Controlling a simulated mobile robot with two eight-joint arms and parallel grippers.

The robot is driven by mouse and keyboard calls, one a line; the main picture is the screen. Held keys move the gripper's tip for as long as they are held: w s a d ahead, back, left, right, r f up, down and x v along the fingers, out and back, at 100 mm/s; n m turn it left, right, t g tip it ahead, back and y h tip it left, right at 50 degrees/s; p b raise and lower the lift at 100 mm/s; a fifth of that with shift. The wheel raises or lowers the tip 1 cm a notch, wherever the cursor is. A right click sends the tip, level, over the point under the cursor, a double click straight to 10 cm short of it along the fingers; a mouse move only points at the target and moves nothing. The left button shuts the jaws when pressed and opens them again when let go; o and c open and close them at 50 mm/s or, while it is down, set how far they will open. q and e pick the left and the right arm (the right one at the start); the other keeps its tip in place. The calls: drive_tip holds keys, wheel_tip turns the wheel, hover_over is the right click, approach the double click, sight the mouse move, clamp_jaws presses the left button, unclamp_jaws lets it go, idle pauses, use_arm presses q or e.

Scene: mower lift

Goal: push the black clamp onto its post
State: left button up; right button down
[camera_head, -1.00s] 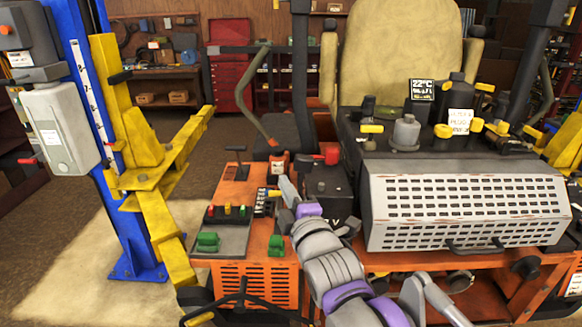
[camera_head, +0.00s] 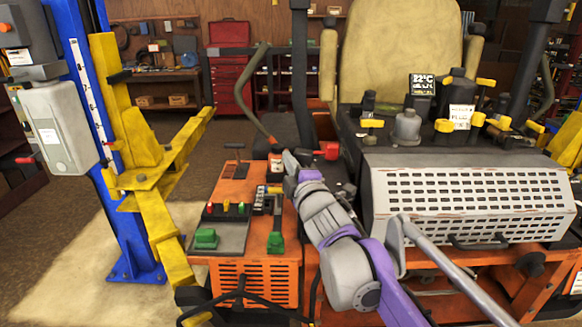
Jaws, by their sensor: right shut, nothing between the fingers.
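My right arm reaches up from the lower right. Its gripper (camera_head: 291,163) is shut and empty, with its grey fingers at the left edge of the black battery (camera_head: 345,178) behind the orange housing. A red clamp (camera_head: 327,151) sits on top of the battery, just right of the gripper. I cannot make out the black clamp or its post; the gripper and wrist cover the battery's left and front parts. I cannot tell whether the fingers touch anything. My left gripper is not in view.
A perforated grey cover (camera_head: 468,200) stands close on the right.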

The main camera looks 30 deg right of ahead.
drive_tip(key=shift+w+d, duration=0.1)
drive_tip(key=shift+d, duration=0.15)
idle(0.4)
